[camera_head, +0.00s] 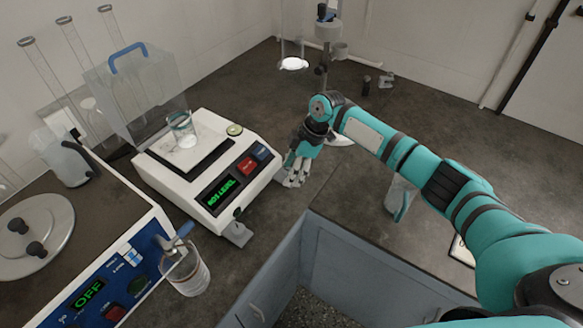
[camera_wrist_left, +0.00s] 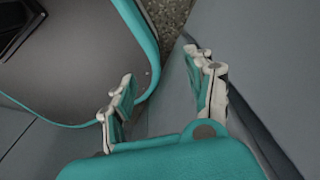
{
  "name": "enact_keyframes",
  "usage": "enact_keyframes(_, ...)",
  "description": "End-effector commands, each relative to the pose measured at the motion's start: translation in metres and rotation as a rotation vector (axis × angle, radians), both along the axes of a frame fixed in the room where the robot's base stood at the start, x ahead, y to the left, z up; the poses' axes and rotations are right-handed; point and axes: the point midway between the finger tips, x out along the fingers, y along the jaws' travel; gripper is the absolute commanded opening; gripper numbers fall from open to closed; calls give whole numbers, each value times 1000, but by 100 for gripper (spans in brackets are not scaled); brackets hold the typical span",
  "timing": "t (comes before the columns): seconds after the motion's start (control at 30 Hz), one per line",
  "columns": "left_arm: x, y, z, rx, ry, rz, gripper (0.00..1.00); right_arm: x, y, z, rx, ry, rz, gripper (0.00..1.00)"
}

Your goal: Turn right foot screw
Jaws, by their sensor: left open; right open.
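The white balance (camera_head: 160,150) stands on the dark bench with its front panel facing lower right. Its green display (camera_head: 221,193) reads "NOT LEVEL". A round bubble level (camera_head: 235,130) sits on its top at the back right. One front foot with a dark knob (camera_head: 238,213) shows at the near corner. My right gripper (camera_head: 292,180) is open and low at the panel's right end. My left gripper (camera_wrist_left: 165,95) is open and empty in the left wrist view, away from the balance.
A beaker (camera_head: 183,132) stands on the balance pan, with a clear blue-handled shield (camera_head: 135,90) behind. A bottle (camera_head: 400,195) stands under my right arm.

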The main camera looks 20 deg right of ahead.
Motion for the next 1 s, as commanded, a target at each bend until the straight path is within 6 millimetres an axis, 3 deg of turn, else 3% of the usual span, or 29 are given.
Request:
enact_keyframes(0.1,0,0,0,0,0,0,54,0,0,0,0,0,0,54)
enact_keyframes(0.5,-1,1,0,1,2,1,54,0,0,1,0,0,0,1)
enact_keyframes(0.77,-2,1,5,2,3,1,54,0,0,3,2,-1,-23,0)
enact_keyframes(1.0,-2,2,26,3,3,1,54,-2,1,6,2,1,-138,0)
